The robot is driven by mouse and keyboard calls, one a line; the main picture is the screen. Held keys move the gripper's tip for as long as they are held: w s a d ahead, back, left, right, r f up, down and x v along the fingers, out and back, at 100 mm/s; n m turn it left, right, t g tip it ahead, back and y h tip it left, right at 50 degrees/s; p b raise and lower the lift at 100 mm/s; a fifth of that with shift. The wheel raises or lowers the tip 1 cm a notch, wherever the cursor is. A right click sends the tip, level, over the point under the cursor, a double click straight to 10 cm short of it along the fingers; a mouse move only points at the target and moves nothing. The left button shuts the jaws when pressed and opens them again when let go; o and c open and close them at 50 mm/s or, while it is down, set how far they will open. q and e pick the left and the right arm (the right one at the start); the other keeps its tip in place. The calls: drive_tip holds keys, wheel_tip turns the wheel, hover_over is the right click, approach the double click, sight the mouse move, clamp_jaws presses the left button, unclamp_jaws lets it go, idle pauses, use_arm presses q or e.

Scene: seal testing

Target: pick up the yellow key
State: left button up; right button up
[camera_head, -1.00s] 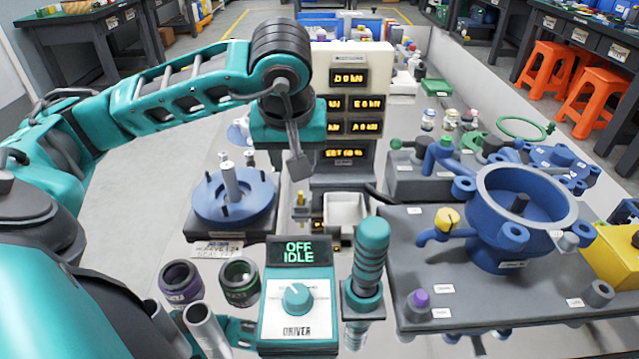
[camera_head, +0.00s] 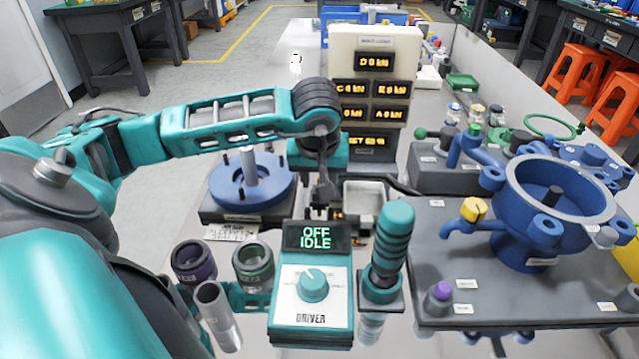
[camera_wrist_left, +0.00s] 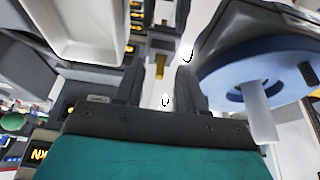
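The yellow key (camera_wrist_left: 160,66) shows in the left wrist view as a small upright brass-yellow piece. It appears in the gap between the two dark fingers of my left gripper (camera_wrist_left: 161,82). The fingers stand apart, and I see no contact with the key. In the head view my left gripper (camera_head: 323,196) points down between the blue round fixture and the small white tray. The key is mostly hidden there behind the gripper and the driver box. My right gripper is not in view.
The blue round fixture (camera_head: 235,190) with an upright pin stands close left of the gripper. The white tray (camera_head: 366,197) is close right, the display panel (camera_head: 347,48) behind. The driver box (camera_head: 312,300) and ribbed teal handle (camera_head: 391,245) stand in front.

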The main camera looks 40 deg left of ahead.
use_arm(q)
drive_tip(key=shift+c, duration=0.3)
clamp_jaws()
idle(0.3)
